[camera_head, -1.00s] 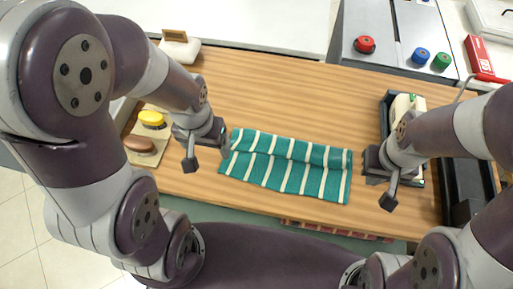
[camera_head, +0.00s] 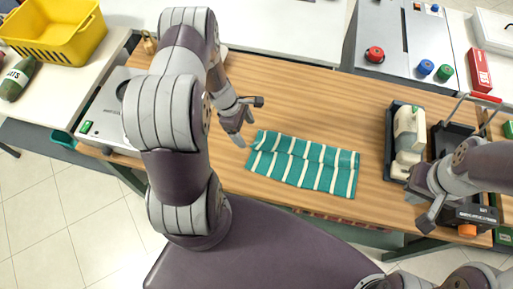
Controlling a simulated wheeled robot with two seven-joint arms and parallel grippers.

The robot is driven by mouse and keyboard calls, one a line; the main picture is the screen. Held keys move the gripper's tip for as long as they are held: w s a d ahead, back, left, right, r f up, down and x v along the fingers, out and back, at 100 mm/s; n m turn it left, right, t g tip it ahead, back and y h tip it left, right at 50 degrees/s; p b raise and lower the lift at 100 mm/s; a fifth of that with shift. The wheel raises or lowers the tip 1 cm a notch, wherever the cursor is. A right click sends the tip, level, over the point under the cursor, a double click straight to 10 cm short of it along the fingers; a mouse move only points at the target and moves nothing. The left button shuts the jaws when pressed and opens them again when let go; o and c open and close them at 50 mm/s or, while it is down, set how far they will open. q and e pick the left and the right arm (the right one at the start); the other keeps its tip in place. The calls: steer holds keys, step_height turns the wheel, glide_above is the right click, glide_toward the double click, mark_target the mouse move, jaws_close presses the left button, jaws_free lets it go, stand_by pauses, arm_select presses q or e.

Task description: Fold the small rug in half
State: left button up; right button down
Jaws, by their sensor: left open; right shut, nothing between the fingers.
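The small rug (camera_head: 315,172) is teal with white stripes and lies on the wooden table, right of my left gripper. A lengthwise line runs across it where the stripes shift; I cannot tell from here whether its edges line up. My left gripper (camera_head: 250,121) is open and empty, above the table by the rug's far left corner and apart from it. My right gripper (camera_head: 420,206) is shut with nothing in it. It is well to the right of the rug, near the table's right part, in front of a dark tray.
A dark tray (camera_head: 389,150) holding a white bottle-like thing (camera_head: 409,130) stands right of the rug. A device with an orange knob (camera_head: 467,230) is at the right. A yellow crate (camera_head: 62,35) stands at far left. The table (camera_head: 310,95) behind the rug is clear.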

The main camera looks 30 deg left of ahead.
arm_select(q)
steer(key=b+x, duration=0.5)
steer(key=x, duration=0.2)
steer(key=shift+s+a, duration=0.15)
steer(key=shift+d+f, duration=0.2)
steer(key=shift+f, duration=0.05)
steer(key=shift+r, duration=0.1)
steer(key=shift+b+x, duration=0.85)
steer(key=shift+x, duration=0.1)
steer(key=shift+r, duration=0.1)
steer(key=shift+c, duration=1)
jaws_close()
